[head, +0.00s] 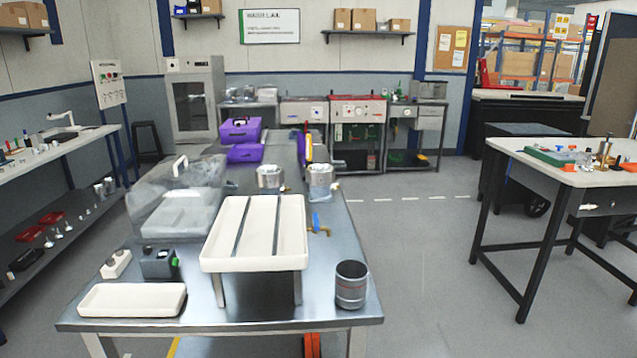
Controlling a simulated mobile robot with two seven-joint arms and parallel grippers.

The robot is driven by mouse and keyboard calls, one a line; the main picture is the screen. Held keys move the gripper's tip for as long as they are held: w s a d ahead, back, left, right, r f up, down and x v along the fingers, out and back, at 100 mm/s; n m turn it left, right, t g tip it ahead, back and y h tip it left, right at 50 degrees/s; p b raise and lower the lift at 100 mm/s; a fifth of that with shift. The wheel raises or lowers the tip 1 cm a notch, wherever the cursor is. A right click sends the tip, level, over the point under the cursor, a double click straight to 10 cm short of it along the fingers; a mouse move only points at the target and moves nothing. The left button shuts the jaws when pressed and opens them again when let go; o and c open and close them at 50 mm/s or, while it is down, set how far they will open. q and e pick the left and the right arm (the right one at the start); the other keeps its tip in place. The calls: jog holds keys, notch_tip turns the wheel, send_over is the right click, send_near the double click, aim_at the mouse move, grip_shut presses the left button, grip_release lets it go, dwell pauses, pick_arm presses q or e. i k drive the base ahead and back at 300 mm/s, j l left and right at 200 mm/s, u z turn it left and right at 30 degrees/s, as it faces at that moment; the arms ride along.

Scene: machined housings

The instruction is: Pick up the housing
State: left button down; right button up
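Two silver machined housings stand side by side on the metal table behind the white raised tray. The left housing (270,177) is partly hidden at its base by the tray's back edge. The right housing (320,179) stands just beyond the tray's back right corner. A grey metal cylinder (351,285), open at the top, stands upright at the table's front right; I cannot tell whether it is a housing too. Neither of my grippers is in view.
The white raised tray (255,262) with dark strips fills the table's middle. A clear-lidded box (165,200), a dark small device (158,263) and a shallow white tray (132,300) are on the left. Purple cases (240,132) lie behind.

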aim_at(320, 177)
jog(key=z, duration=1.15)
jog(key=i+l+z, duration=0.3)
jog(key=i, duration=0.25)
jog(key=i+j+z, duration=0.1)
jog(key=i+z, duration=0.25)
jog(key=i, duration=1.85)
jog(key=i+u, duration=0.15)
jog(key=i, duration=0.6)
jog(key=i+l+u, duration=0.15)
jog(key=i, duration=0.55)
jog(key=i+l+u, duration=0.1)
jog(key=u, duration=1.6)
